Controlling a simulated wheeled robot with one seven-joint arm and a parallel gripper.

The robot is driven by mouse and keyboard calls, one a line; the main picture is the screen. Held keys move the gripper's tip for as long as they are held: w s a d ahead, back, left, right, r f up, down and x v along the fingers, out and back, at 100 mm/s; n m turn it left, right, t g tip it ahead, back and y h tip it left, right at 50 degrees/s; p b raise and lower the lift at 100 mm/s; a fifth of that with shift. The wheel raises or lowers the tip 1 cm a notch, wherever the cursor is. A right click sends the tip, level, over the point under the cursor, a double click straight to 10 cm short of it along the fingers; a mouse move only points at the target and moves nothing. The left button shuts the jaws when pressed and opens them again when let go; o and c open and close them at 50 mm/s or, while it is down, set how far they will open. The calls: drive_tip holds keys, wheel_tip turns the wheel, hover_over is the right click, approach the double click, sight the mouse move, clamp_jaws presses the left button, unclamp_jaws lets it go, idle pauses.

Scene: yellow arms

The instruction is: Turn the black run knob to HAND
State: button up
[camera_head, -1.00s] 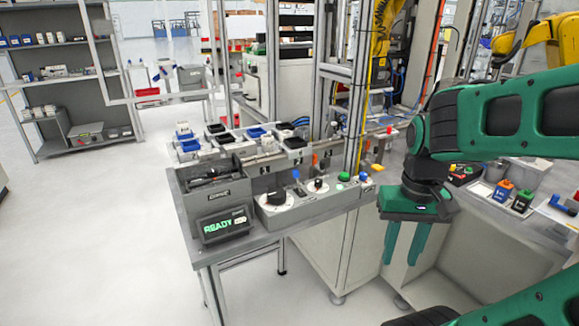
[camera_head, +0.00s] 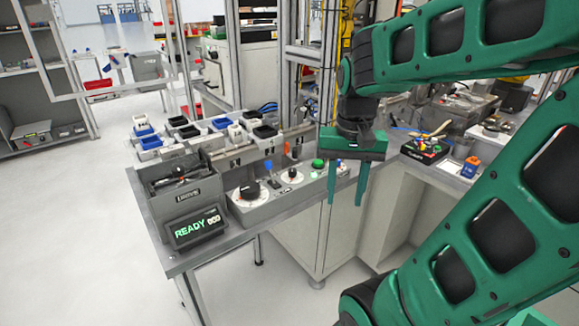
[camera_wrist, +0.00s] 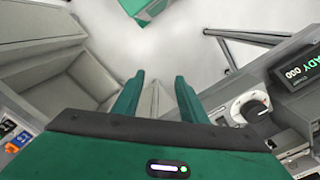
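The grey control panel (camera_head: 262,208) on the bench carries two black knobs on white dials. The larger black knob (camera_head: 250,190) is at the left and the smaller black knob (camera_head: 292,174) is further right. I cannot read their markings, so I cannot tell which is the run knob. In the wrist view a black knob on a white dial (camera_wrist: 257,109) shows at the right. My gripper (camera_head: 345,203) points down, right of the panel and apart from both knobs. Its two fingers (camera_wrist: 158,82) are spread with nothing between them.
A blue-topped switch (camera_head: 269,167) and a green button (camera_head: 318,164) also stand on the panel. A grey box with a READY display (camera_head: 197,228) is at its left. Small bins (camera_head: 150,142) stand behind. A metal post rises behind the panel's right part.

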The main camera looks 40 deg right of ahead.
sight(293, 169)
drive_tip(key=w+d+r+m, duration=0.1)
drive_tip(key=w+r+m, duration=0.2)
drive_tip(key=w, duration=0.8)
drive_tip(key=w+d+r+m, duration=0.1)
drive_tip(key=w+r+m, duration=0.25)
drive_tip(key=w, duration=0.75)
wheel_tip(293, 169, down, 12)
drive_tip(key=shift+a+r, duration=0.15)
drive_tip(key=shift+r, duration=0.05)
clamp_jaws()
